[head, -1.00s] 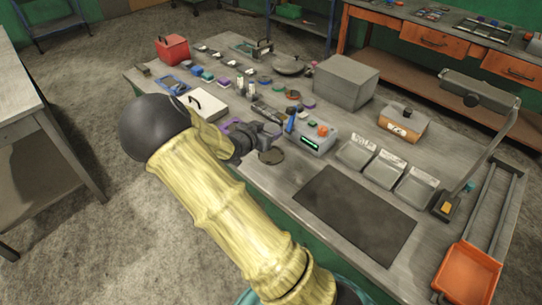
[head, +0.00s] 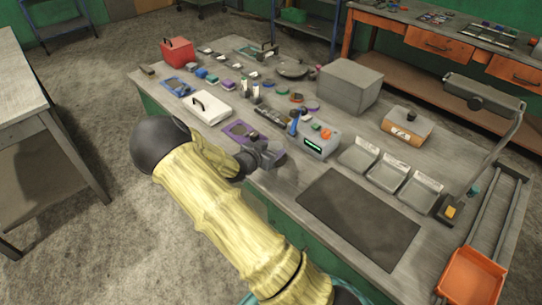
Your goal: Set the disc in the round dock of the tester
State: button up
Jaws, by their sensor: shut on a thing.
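The tester (head: 319,147) is a grey box with a green-lit display, an orange knob and a blue upright part at its left end. It stands on the bench right of my gripper. My gripper (head: 276,153) is low over the bench, just left of the tester and apart from its display face. It is shut, and its own body hides what it grips. The dark disc does not show now. I cannot make out the round dock from here.
A purple-framed tray (head: 238,129) lies close behind my gripper, and a white lidded case (head: 207,106) farther left. Grey bins (head: 358,156) stand right of the tester. A dark mat (head: 360,218) lies clear in front. A large grey box (head: 346,86) stands behind.

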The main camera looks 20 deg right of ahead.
jog(key=shift+f, duration=1.5)
jog(key=shift+f, duration=0.2)
jog(key=o, duration=1.2)
jog(key=shift+r, duration=0.25)
jog(key=v, duration=1.2)
jog(key=shift+f, duration=0.1)
